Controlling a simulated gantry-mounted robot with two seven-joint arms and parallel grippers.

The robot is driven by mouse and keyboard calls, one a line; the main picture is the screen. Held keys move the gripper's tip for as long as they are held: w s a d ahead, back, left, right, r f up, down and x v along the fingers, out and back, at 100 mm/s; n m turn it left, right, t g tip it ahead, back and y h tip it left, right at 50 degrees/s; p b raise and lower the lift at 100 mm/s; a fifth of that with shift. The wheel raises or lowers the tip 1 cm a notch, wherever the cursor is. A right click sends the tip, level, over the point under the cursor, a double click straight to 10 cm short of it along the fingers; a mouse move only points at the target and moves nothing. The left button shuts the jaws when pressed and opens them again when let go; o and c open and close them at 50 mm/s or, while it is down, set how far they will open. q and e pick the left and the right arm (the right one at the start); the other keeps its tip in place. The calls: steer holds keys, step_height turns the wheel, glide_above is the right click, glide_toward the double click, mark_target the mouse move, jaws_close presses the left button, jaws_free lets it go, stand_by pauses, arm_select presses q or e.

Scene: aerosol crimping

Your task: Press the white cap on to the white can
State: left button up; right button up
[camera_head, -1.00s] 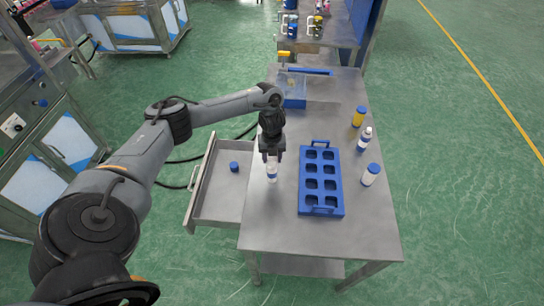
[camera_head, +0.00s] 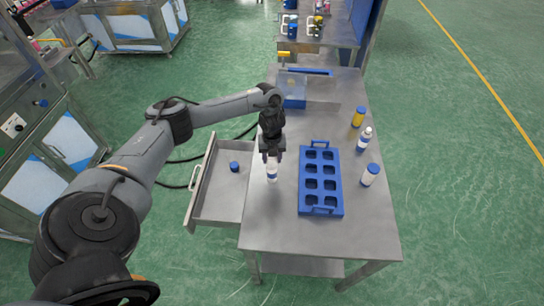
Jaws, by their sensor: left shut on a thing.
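A white can (camera_head: 272,174) with a dark band stands upright on the metal table, left of the blue rack. My left gripper (camera_head: 272,157) points down directly over it, with its fingers around the can's top. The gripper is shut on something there. The white cap cannot be told apart from the can's top between the fingers, so I cannot tell how it sits. My right gripper is not in view.
The blue rack (camera_head: 306,199) has several empty pockets. To its right stand a blue-capped white can (camera_head: 370,176), a white-topped bottle (camera_head: 364,140) and a yellow can (camera_head: 358,118). An open drawer (camera_head: 215,207) at left holds a blue cap (camera_head: 234,167). The table's front is clear.

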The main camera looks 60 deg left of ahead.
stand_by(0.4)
arm_select(q)
steer(key=o, duration=1.5)
steer(key=shift+r, duration=0.15)
steer(key=shift+r+p, duration=3.2)
steer(key=shift+r, duration=0.15)
jaws_close()
